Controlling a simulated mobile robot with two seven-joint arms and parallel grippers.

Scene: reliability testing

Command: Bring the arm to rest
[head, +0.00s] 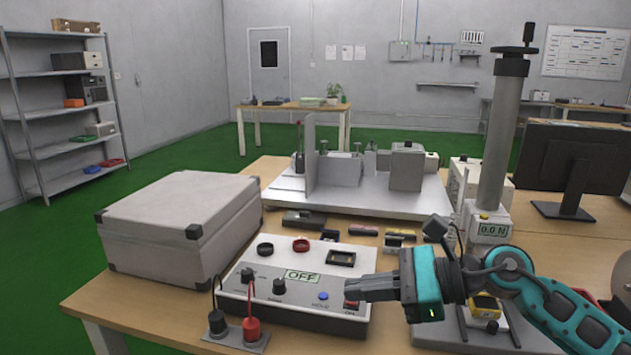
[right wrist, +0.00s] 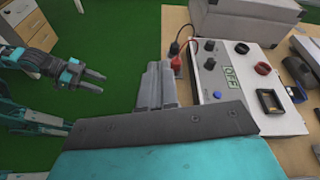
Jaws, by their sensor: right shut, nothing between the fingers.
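My right gripper (head: 352,288) is shut and empty. Its fingers point left over the front right part of the white control box (head: 262,307), close to the red switch (head: 351,305). I cannot tell whether they touch it. The box display (head: 302,276) reads OFF. In the right wrist view the shut fingers (right wrist: 158,80) show beside the box (right wrist: 225,115). My left gripper (right wrist: 98,82) appears at the left of that view, off the table above the green floor, with its fingers apart and nothing between them. It is outside the head view.
A grey case (head: 180,225) stands left of the box. Black and red plugs (head: 250,328) sit at the front edge. A force stand with a column (head: 492,160) and a monitor (head: 570,165) are on the right. A grey fixture plate (head: 380,203) lies behind.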

